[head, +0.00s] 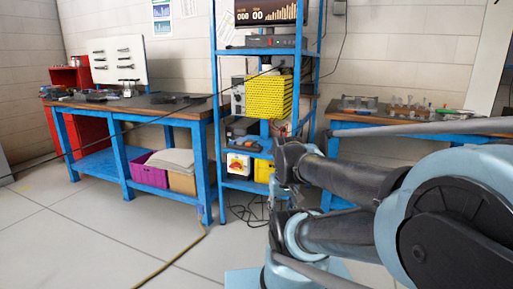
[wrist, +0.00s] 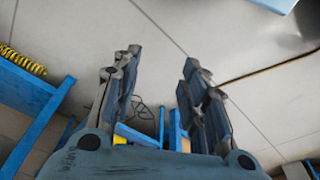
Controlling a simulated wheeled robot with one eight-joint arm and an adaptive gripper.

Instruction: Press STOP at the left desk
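The left desk (head: 165,114) stands at the left in the head view, with a dark top and blue legs. Small dark items lie on its top, too small to tell apart, and I cannot make out a STOP button among them. My gripper (wrist: 162,56) shows in the wrist view with its two fingers spread apart. Nothing is between the fingers, and bare floor lies beyond them. In the head view my arm fills the lower right, well away from the left desk.
A blue shelf rack (head: 214,70) with a yellow bin (head: 269,97) stands right of the left desk. A right desk (head: 345,118) is partly behind my arm. A purple crate (head: 146,171) sits under the left desk. A cable (head: 178,258) crosses otherwise clear floor.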

